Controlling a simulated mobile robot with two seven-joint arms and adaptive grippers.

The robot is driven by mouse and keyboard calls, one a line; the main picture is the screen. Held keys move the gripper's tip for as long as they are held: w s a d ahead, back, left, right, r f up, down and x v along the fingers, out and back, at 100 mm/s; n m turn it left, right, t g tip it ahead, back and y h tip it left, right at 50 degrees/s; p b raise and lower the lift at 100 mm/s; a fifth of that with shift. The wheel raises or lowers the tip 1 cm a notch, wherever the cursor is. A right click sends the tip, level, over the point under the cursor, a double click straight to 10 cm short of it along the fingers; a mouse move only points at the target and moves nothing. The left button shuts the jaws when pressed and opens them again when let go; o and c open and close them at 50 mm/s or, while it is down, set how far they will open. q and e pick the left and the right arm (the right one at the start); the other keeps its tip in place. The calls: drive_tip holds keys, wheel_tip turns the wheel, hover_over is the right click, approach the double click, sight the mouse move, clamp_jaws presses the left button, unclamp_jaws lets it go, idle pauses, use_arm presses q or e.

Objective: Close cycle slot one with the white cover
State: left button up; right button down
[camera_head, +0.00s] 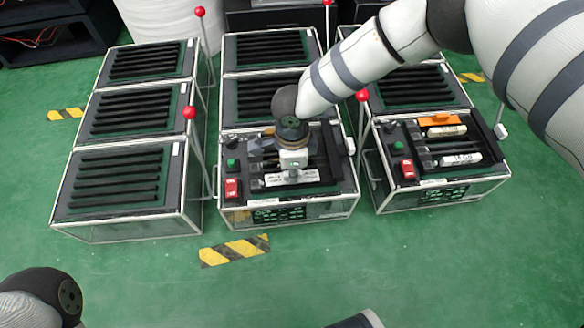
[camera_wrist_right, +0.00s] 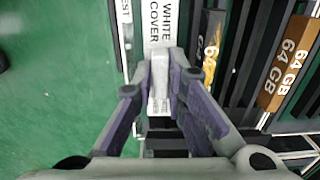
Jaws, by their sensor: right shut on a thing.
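The white cover (camera_head: 315,177) is a long narrow piece at the front slots of the middle unit (camera_head: 262,215). Its label reads "WHITE COVER" in the right wrist view (camera_wrist_right: 160,28). My right gripper (camera_head: 293,168) comes down over it from above, and its fingers (camera_wrist_right: 160,85) are shut on a pale part of the cover. I cannot tell whether the cover is seated in a slot or just above it. The gripper hides part of the slots, and no mark for cycle slot one is readable. My left gripper is out of view; only a dark left arm part shows at bottom left.
The right unit (camera_head: 440,195) holds an orange-topped module (camera_head: 438,119) and a white-labelled module (camera_head: 460,159). A brown "64 GB" module (camera_wrist_right: 290,62) shows in the wrist view. Red-knobbed levers (camera_head: 190,112) stand beside the units.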

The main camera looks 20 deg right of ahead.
drive_tip(key=shift+f+b, duration=0.3)
drive_tip(key=shift+f, duration=0.25)
drive_tip(key=c, duration=1.5)
unclamp_jaws()
drive_tip(key=shift+c, duration=0.2)
wheel_tip(320, 180, up, 12)
